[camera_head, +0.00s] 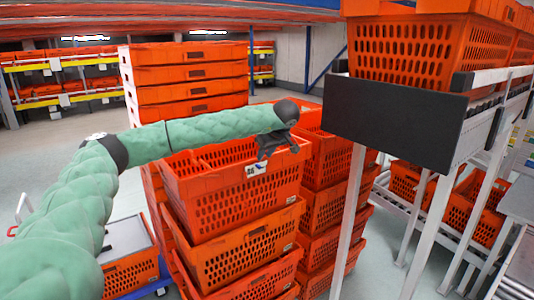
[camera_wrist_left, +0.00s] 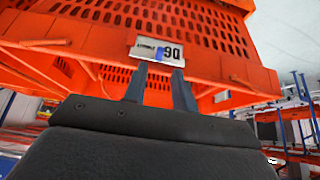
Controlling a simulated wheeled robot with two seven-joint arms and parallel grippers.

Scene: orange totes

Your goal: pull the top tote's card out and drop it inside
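The top orange tote (camera_head: 240,190) stands on a stack of orange totes in the middle of the head view. A white card (camera_head: 256,169) sits on its front wall, just under the rim. In the left wrist view the card (camera_wrist_left: 157,50) appears upside down with dark print and a blue mark. My left gripper (camera_head: 266,153) reaches over the front rim beside the card. In the left wrist view my left gripper (camera_wrist_left: 160,72) is open, its two fingers apart, with tips at the card's edge. I cannot tell whether they touch it. My right gripper is not in view.
A taller stack of orange totes (camera_head: 190,75) stands behind, and another stack (camera_head: 325,185) stands close on the right. A dark panel (camera_head: 392,118) on a metal conveyor frame blocks the right side. Open floor (camera_head: 40,150) shows at left.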

